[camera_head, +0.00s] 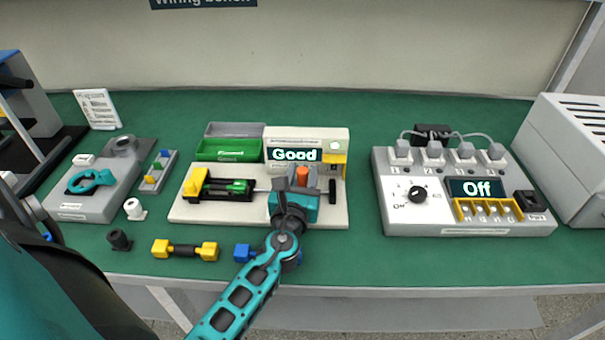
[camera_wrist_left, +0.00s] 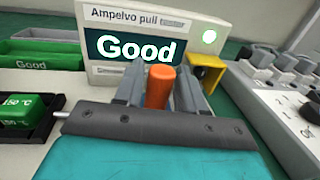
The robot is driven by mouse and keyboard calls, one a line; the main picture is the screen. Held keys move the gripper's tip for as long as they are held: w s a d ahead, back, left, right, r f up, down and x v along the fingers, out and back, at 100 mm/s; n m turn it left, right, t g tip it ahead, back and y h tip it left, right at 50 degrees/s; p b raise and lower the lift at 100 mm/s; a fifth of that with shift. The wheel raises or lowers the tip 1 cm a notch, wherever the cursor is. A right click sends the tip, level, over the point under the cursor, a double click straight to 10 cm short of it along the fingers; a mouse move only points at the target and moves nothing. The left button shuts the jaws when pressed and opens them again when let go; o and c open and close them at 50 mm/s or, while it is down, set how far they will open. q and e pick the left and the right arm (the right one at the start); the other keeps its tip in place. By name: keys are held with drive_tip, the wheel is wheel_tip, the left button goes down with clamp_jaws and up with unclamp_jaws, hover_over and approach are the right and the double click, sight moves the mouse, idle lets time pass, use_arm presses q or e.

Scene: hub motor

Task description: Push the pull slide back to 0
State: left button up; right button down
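The pull tester stands on a pale base plate (camera_head: 240,215) in the middle of the bench, and its display (camera_head: 294,155) reads "Good". The orange knob of the pull slide (camera_head: 302,175) stands upright at the right part of the base. In the left wrist view the orange knob (camera_wrist_left: 157,88) is between the fingers of my left gripper (camera_wrist_left: 158,92), which look closed on it. The left gripper (camera_head: 296,190) hides the slide's lower part and any scale. A green crimped part (camera_head: 238,187) lies in the black holder at the left. My right gripper is out of view.
A green tray (camera_head: 228,150) stands behind the tester. Yellow-ended (camera_head: 185,251) and blue-ended tools lie in front of it. A switch box (camera_head: 460,215) reading "Off" stands to the right, with bare green bench between. A grey fixture (camera_head: 95,195) stands left.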

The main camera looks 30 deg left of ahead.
use_arm(q)
clamp_jaws()
drive_tip(key=shift+s+a, duration=0.45)
drive_tip(key=shift+a, duration=0.35)
drive_tip(key=shift+s+a, duration=0.5)
drive_tip(key=shift+a, duration=0.3)
drive_tip(key=shift+s+a, duration=0.45)
drive_tip(key=shift+a, duration=0.35)
drive_tip(key=shift+o, duration=1.2)
unclamp_jaws()
drive_tip(key=shift+s+a, duration=0.1)
